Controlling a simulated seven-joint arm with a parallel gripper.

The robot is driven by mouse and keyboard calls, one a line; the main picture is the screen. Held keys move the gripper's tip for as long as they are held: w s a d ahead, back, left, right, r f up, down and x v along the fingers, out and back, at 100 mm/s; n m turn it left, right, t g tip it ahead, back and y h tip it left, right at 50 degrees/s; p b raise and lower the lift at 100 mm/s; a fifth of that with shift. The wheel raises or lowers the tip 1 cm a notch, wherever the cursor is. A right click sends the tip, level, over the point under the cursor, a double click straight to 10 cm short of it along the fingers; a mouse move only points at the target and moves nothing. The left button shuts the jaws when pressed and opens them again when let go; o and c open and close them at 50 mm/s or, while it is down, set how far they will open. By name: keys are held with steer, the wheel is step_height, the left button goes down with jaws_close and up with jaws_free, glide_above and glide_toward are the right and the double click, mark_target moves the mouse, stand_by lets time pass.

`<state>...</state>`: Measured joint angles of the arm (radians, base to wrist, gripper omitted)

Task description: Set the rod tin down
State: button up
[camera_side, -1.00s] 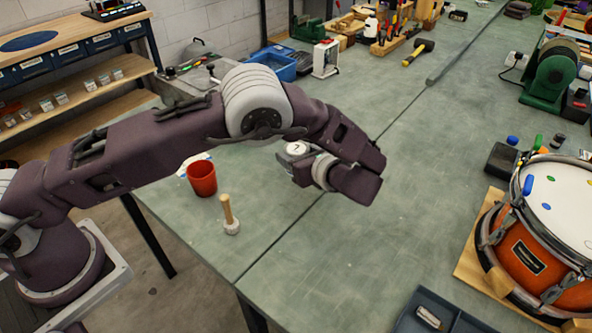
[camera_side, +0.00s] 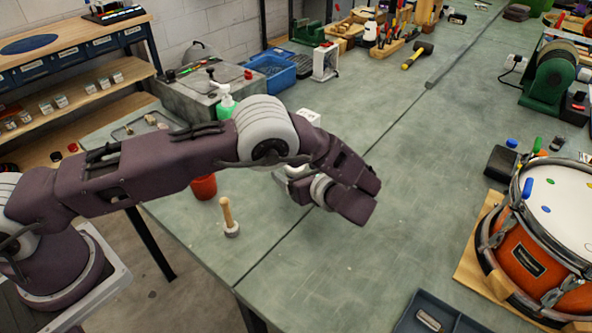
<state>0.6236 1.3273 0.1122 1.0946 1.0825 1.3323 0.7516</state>
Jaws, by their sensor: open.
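A red-orange cup-shaped tin (camera_side: 204,188), which looks like the rod tin, stands upright on the green-grey bench near its left edge. My arm crosses in front of its upper part, so its rim and contents are hidden. My gripper (camera_side: 299,190) is to the right of the tin, low over the bench and partly hidden behind my wrist. It is open. A gap of bare bench shows between it and the tin. I see nothing held in it, but its fingertips are not clear.
A wooden-handled mallet (camera_side: 228,216) stands on its head just in front of the tin. An orange drum (camera_side: 530,262) is at the right and a dark tray (camera_side: 452,318) at the front. A green bottle (camera_side: 225,101) stands behind my arm. The middle of the bench is clear.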

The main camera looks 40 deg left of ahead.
steer(key=shift+d+r, duration=0.15)
steer(key=shift+r, duration=0.1)
steer(key=v, duration=1.1)
steer(key=shift+s+d+r, duration=0.15)
steer(key=shift+d+r, duration=0.05)
steer(key=shift+d, duration=0.1)
steer(key=s+a+r+n+g+h, duration=0.2)
steer(key=s+a+r+n+h, duration=0.3)
steer(key=r, duration=0.5)
steer(key=s+a+r+n+g+h, duration=0.25)
steer(key=s+a+r+n, duration=0.25)
steer(key=a+r+n, duration=0.3)
steer(key=s+r+n+t+h, duration=0.2)
steer(key=s+n, duration=0.2)
steer(key=s, duration=0.5)
steer(key=s+r+n+t+h, duration=0.1)
steer(key=s+n, duration=0.4)
steer(key=s, duration=0.5)
steer(key=shift+r+n+t+h, duration=0.3)
steer(key=shift+r+t+h, duration=0.1)
steer(key=shift+t+h, duration=0.55)
